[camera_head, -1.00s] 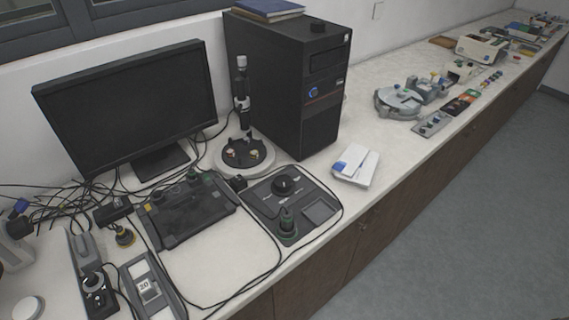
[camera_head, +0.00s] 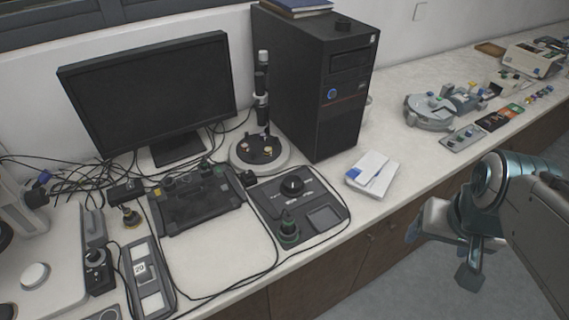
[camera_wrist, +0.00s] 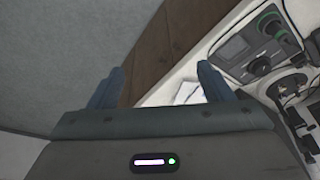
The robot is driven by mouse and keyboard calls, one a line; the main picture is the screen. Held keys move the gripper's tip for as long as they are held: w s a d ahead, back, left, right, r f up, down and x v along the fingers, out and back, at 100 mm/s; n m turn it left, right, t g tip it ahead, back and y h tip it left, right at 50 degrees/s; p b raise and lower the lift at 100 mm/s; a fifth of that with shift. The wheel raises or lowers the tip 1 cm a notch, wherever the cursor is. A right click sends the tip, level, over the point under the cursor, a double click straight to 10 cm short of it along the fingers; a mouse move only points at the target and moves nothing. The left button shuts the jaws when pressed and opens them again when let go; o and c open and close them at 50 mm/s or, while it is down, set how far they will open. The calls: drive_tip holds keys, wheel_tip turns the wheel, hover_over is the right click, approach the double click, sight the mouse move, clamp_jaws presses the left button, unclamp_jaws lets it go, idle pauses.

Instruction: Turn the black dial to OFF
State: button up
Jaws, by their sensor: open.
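A black dial (camera_head: 292,186) sits on top of a flat dark control box (camera_head: 265,207) near the front of the bench. The box also carries a green-ringed knob (camera_head: 288,228) and a small screen. Small markings lie beside the dial, too small to read. The dial (camera_wrist: 260,66) also shows at the right of the wrist view. My gripper (camera_head: 440,262) is at the right in the head view, off the bench's front edge and well apart from the dial. In the wrist view my gripper (camera_wrist: 160,70) has its two fingers wide apart with nothing between them.
A monitor (camera_head: 150,95), a black computer tower (camera_head: 312,85) and a round stand (camera_head: 260,153) are behind the box. A white-and-blue packet (camera_head: 373,174) lies right of it. A dark console (camera_head: 198,198) and loose cables are to its left. The floor in front is clear.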

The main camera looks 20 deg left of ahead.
drive_tip(key=w+a+r+g, duration=0.1)
drive_tip(key=w+a, duration=0.3)
drive_tip(key=w, duration=0.2)
drive_tip(key=w+a+r, duration=0.2)
drive_tip(key=w+a, duration=0.1)
drive_tip(key=w, duration=0.2)
drive_tip(key=m+g+p, duration=0.1)
drive_tip(key=m+g, duration=0.1)
drive_tip(key=m, duration=0.1)
hover_over(293, 181)
wheel_tip(293, 181, down, 12)
wheel_tip(293, 181, down, 13)
drive_tip(key=p, duration=0.3)
drive_tip(key=c, duration=1)
